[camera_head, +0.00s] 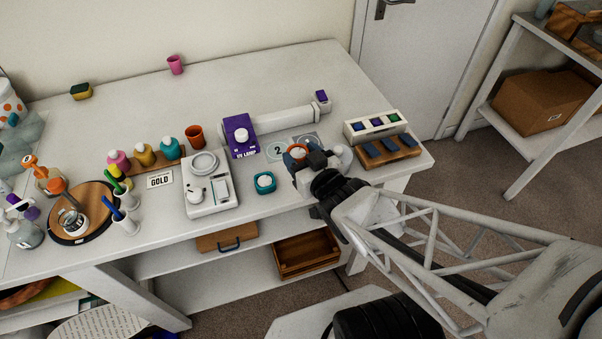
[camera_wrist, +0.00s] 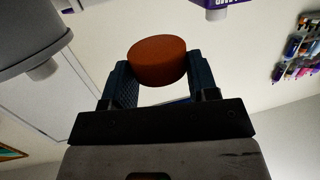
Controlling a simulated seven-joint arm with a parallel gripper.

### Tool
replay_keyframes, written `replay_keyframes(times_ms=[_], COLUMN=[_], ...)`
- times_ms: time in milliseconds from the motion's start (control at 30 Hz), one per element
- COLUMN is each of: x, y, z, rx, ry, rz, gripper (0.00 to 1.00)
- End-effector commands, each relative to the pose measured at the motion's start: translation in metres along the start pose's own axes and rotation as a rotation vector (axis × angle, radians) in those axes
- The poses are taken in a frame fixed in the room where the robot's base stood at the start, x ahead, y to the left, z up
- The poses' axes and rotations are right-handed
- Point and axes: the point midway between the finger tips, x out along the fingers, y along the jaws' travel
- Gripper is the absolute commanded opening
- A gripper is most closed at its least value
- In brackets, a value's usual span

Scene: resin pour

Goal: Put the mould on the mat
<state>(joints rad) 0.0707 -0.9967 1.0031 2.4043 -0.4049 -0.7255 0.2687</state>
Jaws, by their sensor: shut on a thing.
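The mat (camera_head: 278,157) is a flat grey sheet with numbered circles, a "2" showing on its left part. My gripper (camera_head: 303,157) is at the mat's near right side and covers part of it. It is shut on an orange-red round mould (camera_head: 296,152), which also shows between the fingers in the wrist view (camera_wrist: 157,61). In the head view the mould appears over the mat, its top facing up. I cannot tell whether it touches the mat, as the fingers hide its lower part.
A purple UV lamp (camera_head: 240,136) stands behind left of the mat. A teal square piece (camera_head: 264,182) and a white scale (camera_head: 210,197) are to the left. A white rack (camera_head: 375,127) and a wooden tray with blue bars (camera_head: 384,153) stand right. The back tabletop is mostly clear.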

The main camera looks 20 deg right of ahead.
Motion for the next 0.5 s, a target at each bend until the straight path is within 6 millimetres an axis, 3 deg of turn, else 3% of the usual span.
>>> replay_keyframes(times_ms=[200, 500], x=[0.004, 0.004], y=[0.000, 0.000], z=[0.023, 0.026], rx=[0.001, 0.000], ry=[0.000, 0.001], rz=[0.001, 0.001], gripper=[0.31, 0.31])
